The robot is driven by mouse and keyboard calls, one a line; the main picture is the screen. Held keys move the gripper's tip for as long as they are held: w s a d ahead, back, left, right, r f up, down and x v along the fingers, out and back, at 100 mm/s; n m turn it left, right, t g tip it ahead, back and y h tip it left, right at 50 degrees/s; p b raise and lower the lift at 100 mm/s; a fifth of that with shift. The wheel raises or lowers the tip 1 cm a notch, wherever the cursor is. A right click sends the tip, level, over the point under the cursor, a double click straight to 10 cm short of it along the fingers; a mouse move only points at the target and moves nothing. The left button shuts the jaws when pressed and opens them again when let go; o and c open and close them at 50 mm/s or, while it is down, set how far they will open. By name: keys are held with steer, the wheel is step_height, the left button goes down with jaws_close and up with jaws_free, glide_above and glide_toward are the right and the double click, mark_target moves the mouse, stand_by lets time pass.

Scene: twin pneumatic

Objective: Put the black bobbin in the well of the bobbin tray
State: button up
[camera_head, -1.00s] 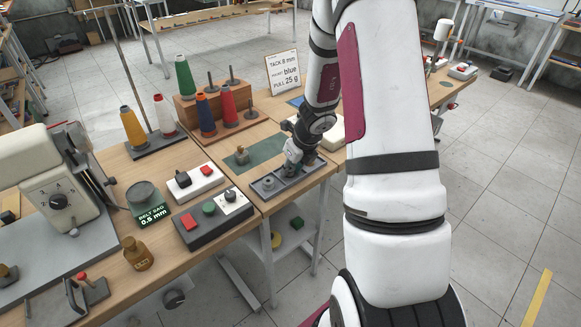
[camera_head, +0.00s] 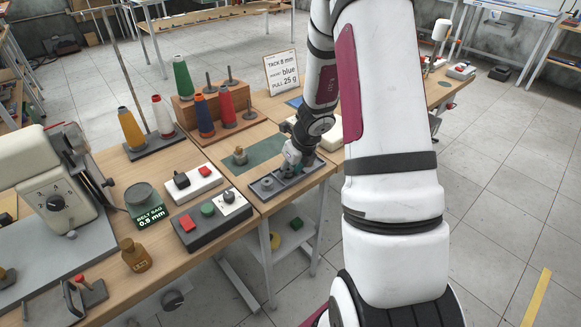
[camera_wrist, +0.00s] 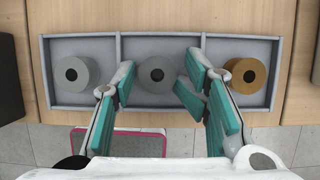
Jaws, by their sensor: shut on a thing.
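The grey bobbin tray (camera_wrist: 118,45) has three square compartments. A grey bobbin (camera_wrist: 76,73) stands in the left one and a brass-coloured bobbin (camera_wrist: 246,74) in the right one. A darker grey bobbin (camera_wrist: 155,74), the nearest to black here, is at the middle compartment between my fingers. My gripper (camera_wrist: 158,78) points down over the tray with its teal fingers around this bobbin. Whether the bobbin rests on the tray floor I cannot tell.
A green mat (camera_head: 262,150) with a brass-coloured piece (camera_head: 240,155) lies behind the tray. A button box (camera_head: 210,215) is at the left, with thread cones (camera_head: 206,116) behind. A white sign (camera_head: 282,72) stands at the back. The tray lies near the table's front edge.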

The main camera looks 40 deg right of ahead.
steer(key=p+v, duration=0.5)
steer(key=v, duration=0.8)
steer(key=s+a+r+n+y, duration=0.1)
steer(key=s+a+r+n, duration=0.2)
steer(key=a+r+n, duration=0.55)
steer(key=s+a+r+n+y, duration=0.1)
steer(key=s+a+r+n, duration=0.3)
steer(key=a+r+n, duration=0.5)
steer(key=s+a+r+n+h, duration=0.1)
steer(key=s+a+r+n, duration=0.1)
steer(key=s+n, duration=0.6)
steer(key=s+a+r+n+h, duration=0.1)
steer(key=s+a+r+n, duration=0.1)
steer(key=s+n, duration=0.6)
steer(key=shift+s+a+n, duration=0.15)
steer(key=shift+s+n, duration=0.1)
steer(key=shift+n, duration=0.8)
